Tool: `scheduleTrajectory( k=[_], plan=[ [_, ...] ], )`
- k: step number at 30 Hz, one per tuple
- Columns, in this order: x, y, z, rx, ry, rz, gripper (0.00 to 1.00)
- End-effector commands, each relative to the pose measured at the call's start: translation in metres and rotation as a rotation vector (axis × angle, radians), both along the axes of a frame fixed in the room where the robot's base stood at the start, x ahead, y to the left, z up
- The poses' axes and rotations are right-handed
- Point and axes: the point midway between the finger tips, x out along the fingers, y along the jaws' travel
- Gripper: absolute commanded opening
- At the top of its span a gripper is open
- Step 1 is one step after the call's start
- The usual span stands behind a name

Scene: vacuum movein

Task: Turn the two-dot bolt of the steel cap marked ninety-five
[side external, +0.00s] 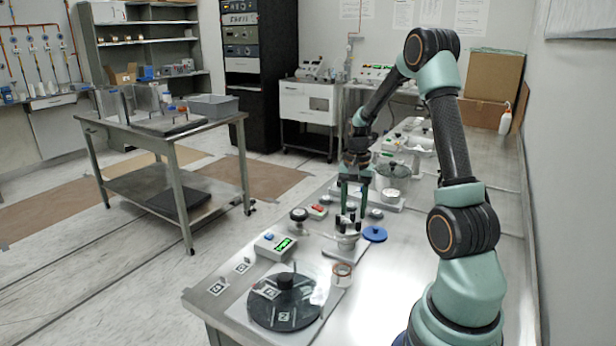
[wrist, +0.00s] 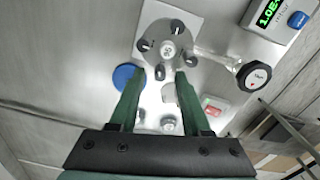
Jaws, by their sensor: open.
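In the wrist view, a round steel cap (wrist: 166,50) sits on a pale plate with several dark-topped bolts around its rim. One bolt (wrist: 160,72) lies between the fingertips in that view; I cannot read its dots or the cap's number. In the side view, the cap (side external: 347,242) stands near the front of the steel bench, its bolts upright. My gripper (side external: 353,208) points down above it, with its two green fingers apart. In the wrist view, my gripper (wrist: 161,73) is open, and I see nothing held. Whether a fingertip touches a bolt is unclear.
A blue disc (side external: 375,233) lies right of the cap. A gauge box with a green display (side external: 276,246), a black-knobbed valve (side external: 298,214), a tape roll (side external: 341,276) and a large black disc (side external: 284,308) stand around it. More fittings stand behind my gripper.

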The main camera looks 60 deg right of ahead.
Motion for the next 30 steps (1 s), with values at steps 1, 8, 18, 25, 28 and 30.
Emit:
scheduleTrajectory(
  k=[1, 8, 18, 25, 28, 30],
  plan=[
    [-0.0004, 0.0003, -0.0024, 0.002, 0.001, 0.000, 0.48],
    [-0.0001, 0.0002, -0.0036, 0.000, 0.000, 0.000, 0.48],
    [0.0000, 0.0000, -0.0032, 0.000, 0.000, 0.000, 0.00],
    [-0.0002, 0.0000, -0.0030, 0.000, 0.000, -0.124, 0.00],
    [-0.0002, 0.0000, -0.0029, 0.000, 0.000, -0.228, 0.00],
    [-0.0003, -0.0001, -0.0028, 0.000, 0.000, -0.294, 0.00]
  ],
)
